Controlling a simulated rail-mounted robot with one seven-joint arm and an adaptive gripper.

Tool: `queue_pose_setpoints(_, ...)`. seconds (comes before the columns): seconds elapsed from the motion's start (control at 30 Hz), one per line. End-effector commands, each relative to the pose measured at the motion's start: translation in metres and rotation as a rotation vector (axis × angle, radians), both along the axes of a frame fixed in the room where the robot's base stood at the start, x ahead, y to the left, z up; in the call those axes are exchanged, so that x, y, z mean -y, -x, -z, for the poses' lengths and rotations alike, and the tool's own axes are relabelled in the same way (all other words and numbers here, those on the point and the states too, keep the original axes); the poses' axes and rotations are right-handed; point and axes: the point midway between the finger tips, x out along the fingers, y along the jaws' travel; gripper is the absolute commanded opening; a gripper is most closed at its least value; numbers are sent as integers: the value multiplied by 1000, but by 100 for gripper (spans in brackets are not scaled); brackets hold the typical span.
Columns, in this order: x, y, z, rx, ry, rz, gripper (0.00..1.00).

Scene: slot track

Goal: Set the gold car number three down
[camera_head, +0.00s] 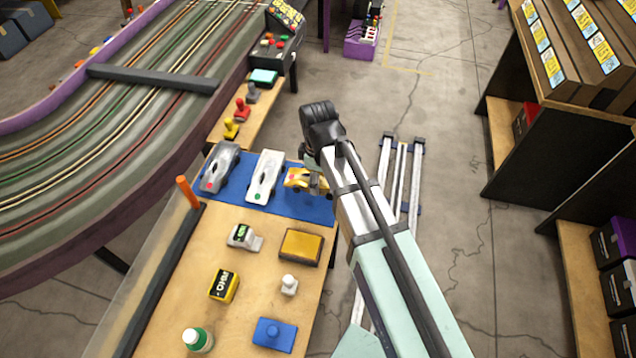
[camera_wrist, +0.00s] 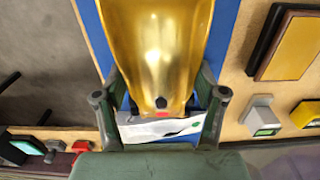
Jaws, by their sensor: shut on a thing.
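The gold car (camera_head: 298,179) is at the right end of the blue mat (camera_head: 228,202), beside the white car (camera_head: 263,177). The silver-grey car (camera_head: 220,167) stands farther left. My gripper (camera_head: 318,181) is shut on the gold car and covers part of it. In the wrist view the gold car (camera_wrist: 157,45) fills the top middle between the fingers of my gripper (camera_wrist: 160,103), over the blue mat (camera_wrist: 223,30). Part of the white car (camera_wrist: 150,130) shows below it. I cannot tell whether its wheels touch the mat. Its number is not readable.
On the wooden bench stand a yellow-topped block (camera_head: 300,246), a yellow-and-black box (camera_head: 223,286), a blue block (camera_head: 274,334) and a green-capped bottle (camera_head: 197,339). An orange post (camera_head: 187,192) rises by the mat's left edge. The slot track (camera_head: 110,130) lies left.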

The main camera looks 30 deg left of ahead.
Motion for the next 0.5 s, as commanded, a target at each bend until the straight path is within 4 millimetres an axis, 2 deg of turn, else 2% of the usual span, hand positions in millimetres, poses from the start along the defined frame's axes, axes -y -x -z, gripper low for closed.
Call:
queue_pose_setpoints(0.23,0,0,28,-1,1,0,28)
queue_pose_setpoints(0.5,0,0,32,0,0,0,28)
